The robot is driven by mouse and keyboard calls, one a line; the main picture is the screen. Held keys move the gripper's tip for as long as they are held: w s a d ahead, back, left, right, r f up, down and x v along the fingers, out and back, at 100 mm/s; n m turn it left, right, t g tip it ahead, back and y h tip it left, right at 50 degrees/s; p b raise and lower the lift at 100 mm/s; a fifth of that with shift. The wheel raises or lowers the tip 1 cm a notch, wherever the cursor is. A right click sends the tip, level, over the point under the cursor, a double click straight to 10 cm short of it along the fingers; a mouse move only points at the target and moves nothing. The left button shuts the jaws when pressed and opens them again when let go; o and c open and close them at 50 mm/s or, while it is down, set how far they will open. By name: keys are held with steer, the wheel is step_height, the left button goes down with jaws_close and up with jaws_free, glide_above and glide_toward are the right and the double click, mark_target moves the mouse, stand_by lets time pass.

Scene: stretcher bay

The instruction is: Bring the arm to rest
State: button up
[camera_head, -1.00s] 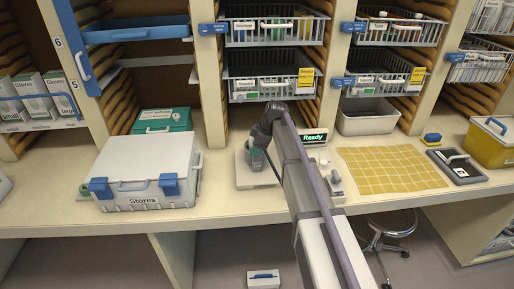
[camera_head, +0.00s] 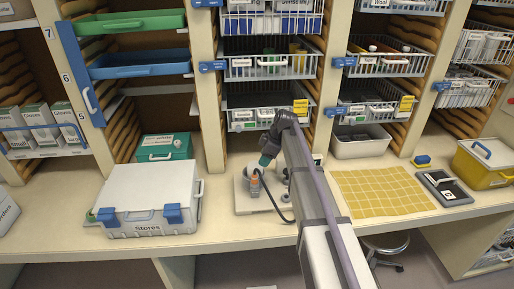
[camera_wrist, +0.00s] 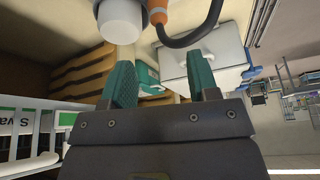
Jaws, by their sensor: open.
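My gripper (camera_head: 266,160) is above the back of a pale bench device on the counter, in the head view. In the wrist view its two teal fingers (camera_wrist: 161,80) stand wide apart, with nothing held between them. The device (camera_head: 247,201) has an upright part with an orange collar and a black cable. In the wrist view a white cylinder (camera_wrist: 122,20) and an orange connector (camera_wrist: 158,12) with its black cable are close beyond the fingers. I cannot tell whether a finger touches them.
The white Stores case (camera_head: 152,200) is left of my gripper, with a green box (camera_head: 164,147) behind it. Wire baskets (camera_head: 268,68) hang in the shelving behind and above. A yellow gridded mat (camera_head: 382,192) and a yellow bin (camera_head: 484,163) are on the right. The front counter strip is clear.

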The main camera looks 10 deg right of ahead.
steer(key=s+a+f+m+h+b, duration=0.1)
steer(key=s+f+m+b, duration=0.2)
steer(key=s, duration=0.7)
steer(key=s+a+f+m+g+h+b, duration=0.1)
steer(key=s+f+m+h+b, duration=0.1)
steer(key=s+m, duration=0.4)
steer(key=s+a+f+m+h+b, duration=0.1)
steer(key=s+f+m+b, duration=0.2)
steer(key=s, duration=1.2)
step_height(320, 180, down, 2)
steer(key=shift+a+m+g+b, duration=0.3)
steer(key=shift+a+m, duration=0.1)
steer(key=shift+m, duration=0.4)
steer(key=shift+o, duration=0.3)
